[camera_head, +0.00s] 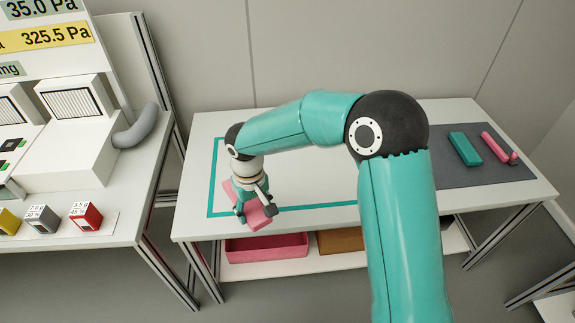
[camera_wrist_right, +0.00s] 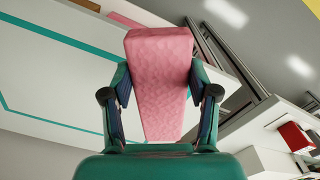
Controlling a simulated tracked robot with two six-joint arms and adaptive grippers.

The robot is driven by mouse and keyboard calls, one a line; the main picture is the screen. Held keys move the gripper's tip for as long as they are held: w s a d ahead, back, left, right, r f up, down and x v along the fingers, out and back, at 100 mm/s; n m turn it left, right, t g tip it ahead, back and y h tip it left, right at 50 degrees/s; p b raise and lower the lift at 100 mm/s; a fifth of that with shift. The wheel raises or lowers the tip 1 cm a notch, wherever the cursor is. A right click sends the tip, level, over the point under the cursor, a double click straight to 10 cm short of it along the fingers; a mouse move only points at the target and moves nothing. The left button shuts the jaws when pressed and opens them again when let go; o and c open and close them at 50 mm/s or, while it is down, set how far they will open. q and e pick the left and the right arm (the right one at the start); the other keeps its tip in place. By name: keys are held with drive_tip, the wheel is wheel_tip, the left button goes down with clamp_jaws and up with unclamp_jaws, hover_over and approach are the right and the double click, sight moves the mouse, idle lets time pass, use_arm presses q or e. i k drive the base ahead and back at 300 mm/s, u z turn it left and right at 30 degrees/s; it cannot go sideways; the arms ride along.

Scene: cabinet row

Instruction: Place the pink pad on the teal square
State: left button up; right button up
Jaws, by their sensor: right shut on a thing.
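The pink pad (camera_head: 258,221) is a flat block held tilted in my right gripper (camera_head: 254,207). The teal square (camera_head: 213,172) is an outline on the white table, partly hidden by my arm. In the head view the pad covers part of its front line near the front left corner, and the pad's lower end reaches past that line. I cannot tell whether the pad touches the table. In the right wrist view the pad (camera_wrist_right: 160,60) sits between both fingers of my right gripper (camera_wrist_right: 160,95), with the teal line (camera_wrist_right: 50,120) to the left. My left gripper is not in view.
A dark mat (camera_head: 455,174) on the table's right holds a teal block (camera_head: 465,149) and a pink tool (camera_head: 495,147). A pink bin (camera_head: 266,247) sits on the shelf below. The left bench holds small blocks, including a red one (camera_head: 86,216), and a grey tube (camera_head: 137,128).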

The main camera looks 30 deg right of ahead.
sight(265, 168)
drive_tip(key=z, duration=0.05)
drive_tip(key=i, duration=0.95)
drive_tip(key=u, duration=0.1)
